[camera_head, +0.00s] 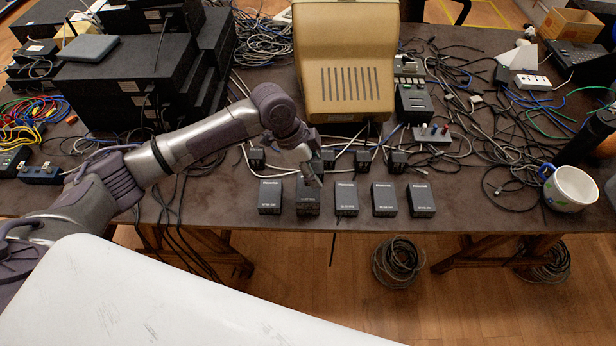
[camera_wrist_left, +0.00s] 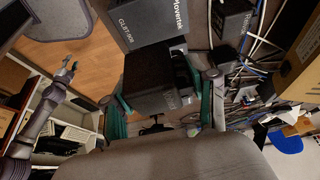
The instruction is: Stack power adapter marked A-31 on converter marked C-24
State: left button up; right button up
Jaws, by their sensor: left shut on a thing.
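My left gripper (camera_head: 312,182) is over the second box from the left in the front row. In the left wrist view its green-padded fingers (camera_wrist_left: 165,105) are shut on a small black power adapter (camera_wrist_left: 150,82). A dark converter box (camera_wrist_left: 150,20) with white lettering lies close beyond the adapter there. In the head view that second converter (camera_head: 308,208) is partly covered by my gripper. I cannot tell whether adapter and converter touch, and the marks A-31 and C-24 are not readable. My right gripper (camera_wrist_left: 66,70) shows small in the left wrist view, its fingers apart.
Other converters stand beside it: one at left (camera_head: 270,197) and several to the right (camera_head: 346,199). Small adapters (camera_head: 362,161) stand behind with cables. A beige monitor (camera_head: 345,65) is at the back, a mug (camera_head: 570,188) at the right. The table's front edge is close.

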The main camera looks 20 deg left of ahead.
aim_at(308, 188)
pick_arm(q)
jog(key=shift+a+f, duration=0.45)
jog(key=shift+a, duration=0.25)
notch_tip(308, 188, down, 3)
jog(key=shift+f+p, duration=0.1)
jog(key=shift+p, duration=0.35)
jog(key=shift+f, duration=0.45)
pick_arm(e)
jog(key=shift+s+d+r, duration=0.3)
jog(key=shift+s+r, duration=0.2)
jog(key=shift+s, duration=0.1)
pick_arm(q)
jog(key=shift+f, duration=0.1)
jog(key=o, duration=1.3)
pick_arm(e)
jog(key=shift+w, duration=0.1)
